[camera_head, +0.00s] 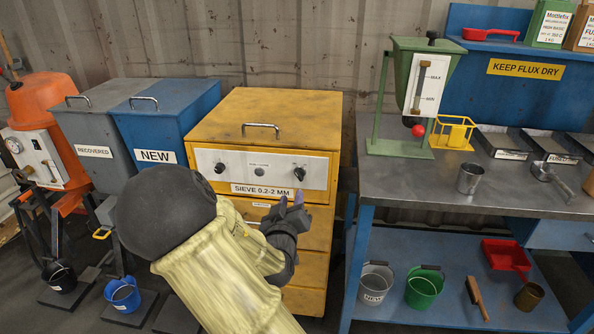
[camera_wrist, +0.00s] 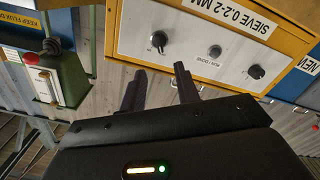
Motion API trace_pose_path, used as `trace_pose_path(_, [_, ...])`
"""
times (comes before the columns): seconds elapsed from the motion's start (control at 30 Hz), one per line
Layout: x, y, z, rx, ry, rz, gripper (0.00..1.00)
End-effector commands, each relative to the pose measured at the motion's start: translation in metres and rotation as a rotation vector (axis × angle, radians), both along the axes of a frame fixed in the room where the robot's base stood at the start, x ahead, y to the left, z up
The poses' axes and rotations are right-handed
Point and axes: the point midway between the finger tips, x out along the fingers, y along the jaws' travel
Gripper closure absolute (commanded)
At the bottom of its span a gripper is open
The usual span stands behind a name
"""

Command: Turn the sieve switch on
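The yellow sieve cabinet (camera_head: 265,115) has a pale front panel (camera_head: 262,163) labelled "SIEVE 0.2-2 MM". A dark knob (camera_head: 300,172) is on the panel's right and another knob (camera_head: 220,168) on its left. The wrist view is upside down, so the right knob (camera_wrist: 158,40) shows left of a round lamp or button (camera_wrist: 215,52), and the left knob (camera_wrist: 257,72) shows at right. Small knob markings are unreadable. My gripper (camera_head: 291,199) is just below the right knob. In the wrist view my gripper (camera_wrist: 159,68) has two fingers apart, empty, pointing toward that knob without visibly touching it.
Blue "NEW" bin (camera_head: 155,125) and grey "RECOVERED" bin (camera_head: 94,130) stand left of the cabinet. A metal workbench (camera_head: 420,185) with a green hopper (camera_head: 415,90) stands close on the right. Yellow drawers (camera_head: 305,300) lie below the panel. Space before the panel looks free.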

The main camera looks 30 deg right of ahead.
Motion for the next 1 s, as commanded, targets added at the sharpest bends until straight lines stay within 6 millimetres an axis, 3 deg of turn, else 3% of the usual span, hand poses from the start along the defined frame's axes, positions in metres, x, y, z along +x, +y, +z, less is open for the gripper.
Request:
trace_pose_path(0.5, [0.075, -0.052, -0.002, -0.003, -0.003, -0.001, 0.68])
trace_pose_path(0.7, [0.087, -0.06, -0.001, -0.002, -0.003, 0.0, 0.68])
trace_pose_path(0.97, [0.088, -0.06, -0.001, -0.002, -0.002, -0.001, 0.68])
trace_pose_path(1.0, [0.088, -0.06, -0.001, -0.001, -0.002, 0.0, 0.76])
